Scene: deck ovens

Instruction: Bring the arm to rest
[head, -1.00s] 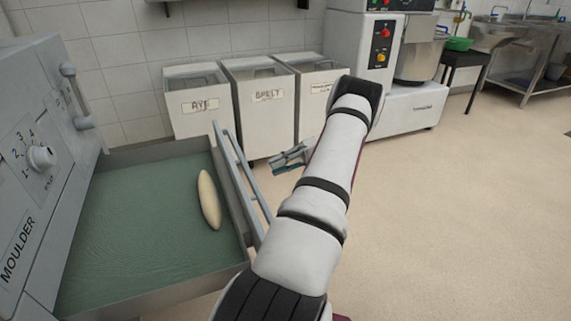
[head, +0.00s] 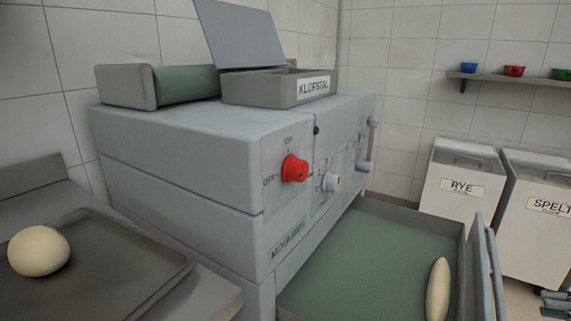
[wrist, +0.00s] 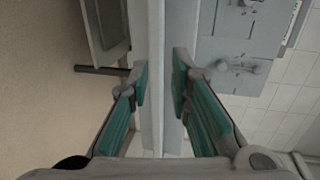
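My gripper (head: 553,303) shows only in part at the right edge of the head view, just beyond the rails of the moulder's catch tray. In the wrist view my gripper (wrist: 160,82) has its two teal-padded fingers apart, with a gap between them and nothing visibly held. Pale rails (wrist: 157,30) run up the picture behind the gap; their distance from the fingertips is hard to judge. The rest of my arm is out of the head view.
The moulder (head: 200,165) has a red knob (head: 294,168). Its green-lined tray (head: 375,255) holds a long dough piece (head: 438,290). A round dough ball (head: 38,251) sits on a dark tray (head: 120,262) at left. Rye (head: 458,208) and spelt (head: 540,235) bins stand at right.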

